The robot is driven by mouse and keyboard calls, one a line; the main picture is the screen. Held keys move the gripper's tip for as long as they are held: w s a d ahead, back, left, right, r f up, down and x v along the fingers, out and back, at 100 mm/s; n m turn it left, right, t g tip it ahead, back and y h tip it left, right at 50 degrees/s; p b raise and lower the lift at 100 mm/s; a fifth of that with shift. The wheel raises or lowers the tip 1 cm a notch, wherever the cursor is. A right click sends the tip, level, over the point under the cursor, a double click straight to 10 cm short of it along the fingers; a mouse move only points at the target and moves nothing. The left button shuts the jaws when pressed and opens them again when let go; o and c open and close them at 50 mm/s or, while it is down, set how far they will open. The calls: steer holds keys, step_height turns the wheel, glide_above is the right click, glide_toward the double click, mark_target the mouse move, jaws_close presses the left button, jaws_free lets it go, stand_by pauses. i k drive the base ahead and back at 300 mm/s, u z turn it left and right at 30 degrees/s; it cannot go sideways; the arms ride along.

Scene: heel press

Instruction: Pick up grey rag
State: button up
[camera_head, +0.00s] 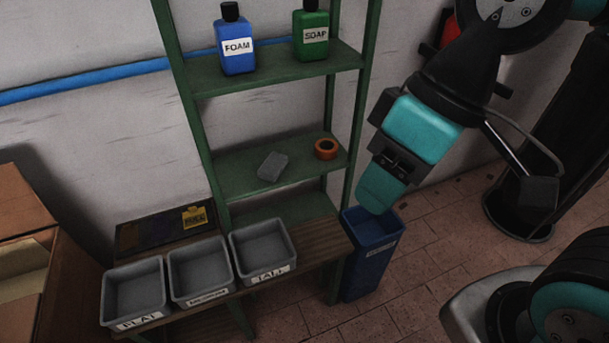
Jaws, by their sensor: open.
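A small grey folded piece (272,166), which looks like the grey rag, lies on the middle board of the green shelf (235,178). It lies flat, left of an orange ring (326,149), apart from it. My gripper (379,199) hangs to the right of the shelf, in front of and above the blue bin, with its teal fingers pointing down. It is open, with nothing visible in it, and in the picture it is well right of the grey piece. The gap between the fingers is hidden from this side.
A blue FOAM bottle (238,45) and green SOAP bottle (311,35) stand on the shelf's upper board. Three grey trays, including FLAT (108,300) and TALL (235,257), sit on a wooden bench (321,236). A blue bin (367,269) stands beside it. Cardboard boxes stand left.

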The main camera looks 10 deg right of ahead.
mark_target(272, 166)
steer(key=z, duration=0.4)
steer(key=k, duration=0.95)
steer(key=u, duration=0.2)
steer(key=i, duration=1.4)
steer(key=z, duration=0.05)
